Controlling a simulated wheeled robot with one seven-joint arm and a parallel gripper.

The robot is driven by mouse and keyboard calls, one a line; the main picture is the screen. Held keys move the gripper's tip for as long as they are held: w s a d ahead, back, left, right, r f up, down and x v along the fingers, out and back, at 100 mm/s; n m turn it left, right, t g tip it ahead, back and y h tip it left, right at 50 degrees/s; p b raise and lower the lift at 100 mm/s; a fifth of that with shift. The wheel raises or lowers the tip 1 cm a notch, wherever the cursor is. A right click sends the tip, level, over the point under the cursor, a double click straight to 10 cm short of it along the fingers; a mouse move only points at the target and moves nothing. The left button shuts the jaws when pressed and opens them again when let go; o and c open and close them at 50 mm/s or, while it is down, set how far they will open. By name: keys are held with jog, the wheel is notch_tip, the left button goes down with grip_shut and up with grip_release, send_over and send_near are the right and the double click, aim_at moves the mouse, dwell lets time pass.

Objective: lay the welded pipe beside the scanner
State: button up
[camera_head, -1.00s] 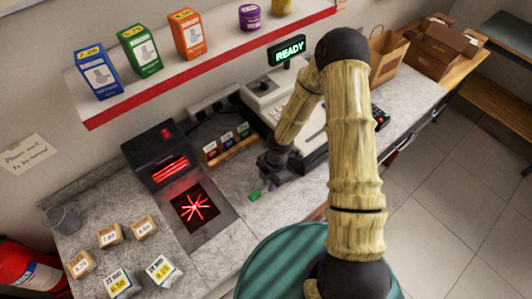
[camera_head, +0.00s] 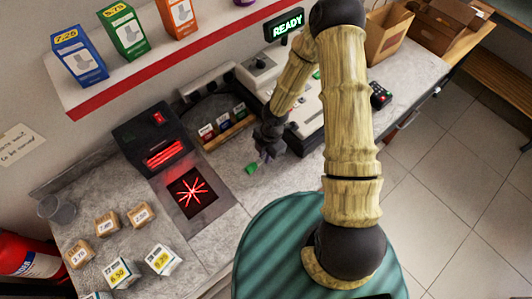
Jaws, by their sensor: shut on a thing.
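The scanner is a black box with a glowing red window (camera_head: 165,153) and a dark plate with a red star of light (camera_head: 190,193), set at the counter. My gripper (camera_head: 259,160) is dark and points down over the counter, right of the scanner plate. It is shut on a small green thing (camera_head: 251,168) showing at its fingertips. The rest of this thing is hidden or too small to make out, and I cannot tell whether it is the welded pipe. I cannot tell whether it touches the counter.
A register with a READY display (camera_head: 284,25) stands behind my arm. A rack of small cards (camera_head: 228,125) lies behind the gripper. Several price-tagged boxes (camera_head: 118,272) and a grey cup (camera_head: 57,209) stand left. A shelf (camera_head: 160,65) hangs above. Bare counter (camera_head: 228,180) lies between plate and gripper.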

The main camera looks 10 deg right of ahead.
aim_at(265, 170)
jog(key=shift+s+f+b, duration=0.2)
jog(key=shift+f+b, duration=0.3)
jog(key=shift+f, duration=0.2)
jog(key=shift+w+d+f+b, duration=0.1)
jog(key=shift+d+f+b, duration=0.05)
jog(key=shift+f+b, duration=1.1)
jog(key=shift+f, duration=0.1)
jog(key=shift+f+b, duration=1.2)
jog(key=shift+f, duration=0.25)
jog(key=o, duration=0.8)
jog(key=shift+r, duration=0.1)
